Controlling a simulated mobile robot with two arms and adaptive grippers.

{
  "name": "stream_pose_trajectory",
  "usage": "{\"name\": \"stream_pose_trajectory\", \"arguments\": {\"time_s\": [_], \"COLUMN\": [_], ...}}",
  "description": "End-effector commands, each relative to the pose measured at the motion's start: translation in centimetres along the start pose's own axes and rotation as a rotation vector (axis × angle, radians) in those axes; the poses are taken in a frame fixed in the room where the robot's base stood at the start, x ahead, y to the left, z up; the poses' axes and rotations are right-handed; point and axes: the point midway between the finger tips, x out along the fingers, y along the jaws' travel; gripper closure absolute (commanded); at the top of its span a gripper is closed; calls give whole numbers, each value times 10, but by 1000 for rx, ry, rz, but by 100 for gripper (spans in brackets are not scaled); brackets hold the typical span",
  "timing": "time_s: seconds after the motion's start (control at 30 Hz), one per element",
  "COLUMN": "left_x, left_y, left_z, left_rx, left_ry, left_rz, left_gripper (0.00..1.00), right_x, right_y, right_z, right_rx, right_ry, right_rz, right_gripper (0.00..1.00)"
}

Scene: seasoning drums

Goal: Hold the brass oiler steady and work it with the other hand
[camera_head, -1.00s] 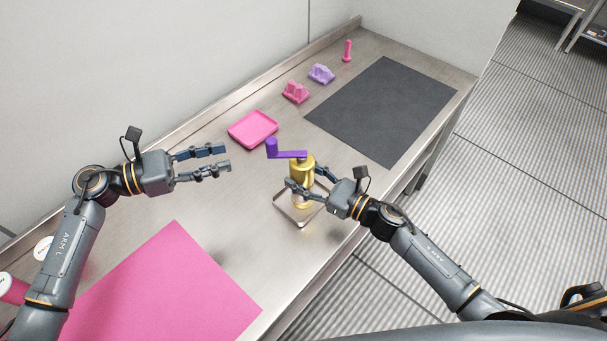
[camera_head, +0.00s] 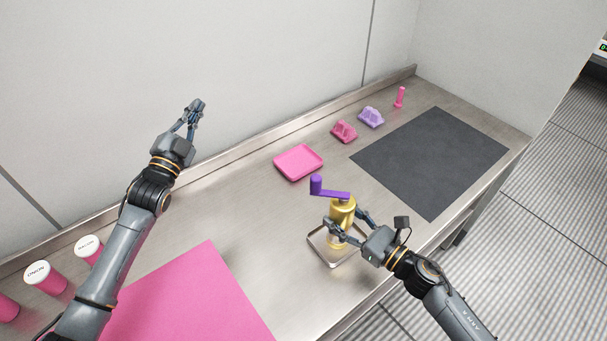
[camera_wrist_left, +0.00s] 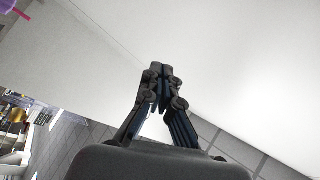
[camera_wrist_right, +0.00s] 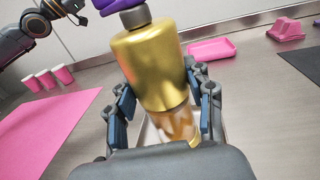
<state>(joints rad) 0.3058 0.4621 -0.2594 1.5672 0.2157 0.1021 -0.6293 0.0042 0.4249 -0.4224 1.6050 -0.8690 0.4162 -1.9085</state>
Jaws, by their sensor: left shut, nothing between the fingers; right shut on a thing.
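The brass oiler (camera_head: 343,212) stands upright in a shallow metal tray (camera_head: 322,252) near the table's front edge. Its purple crank (camera_head: 333,193) is on top, with the knob toward the left in the head view. My right gripper (camera_head: 349,221) is shut on the oiler's body, one finger on each side; the oiler fills the right wrist view (camera_wrist_right: 152,70). My left gripper (camera_head: 196,106) is raised in front of the back wall, well away from the oiler. Its fingers are together and empty in the left wrist view (camera_wrist_left: 158,75).
A pink tray (camera_head: 298,162), pink block (camera_head: 344,132), purple block (camera_head: 371,117) and pink peg (camera_head: 399,97) stand along the back. A dark mat (camera_head: 432,160) lies at right, a pink mat (camera_head: 195,300) at front left. Pink drums (camera_head: 48,281) with white lids stand at left.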

Motion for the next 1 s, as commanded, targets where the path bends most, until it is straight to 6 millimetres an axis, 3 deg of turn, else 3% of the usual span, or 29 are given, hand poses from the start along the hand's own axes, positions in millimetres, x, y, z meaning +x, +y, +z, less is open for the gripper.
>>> {"name": "stream_pose_trajectory", "arguments": {"time_s": [0.1,0.2,0.37,0.47,0.63,0.8,1.0], "left_x": [-2,-8,-22,-33,-54,-75,-90], "left_y": [23,49,96,124,156,161,152], "left_z": [29,44,44,29,-17,-69,-106], "left_rx": [-339,-626,-1082,-1360,-1804,-2139,-2334], "left_ry": [-145,-255,-409,-492,-608,-677,-707], "left_rz": [72,142,280,386,609,853,1053], "left_gripper": [100,100,100,100,100,100,100], "right_x": [0,0,0,0,0,0,0], "right_y": [0,0,0,0,0,0,0], "right_z": [0,0,0,0,0,0,0], "right_rx": [0,0,0,0,0,0,0], "right_ry": [0,0,0,0,0,0,0], "right_rz": [0,0,0,0,0,0,0], "right_gripper": [94,94,94,94,94,94,94]}}
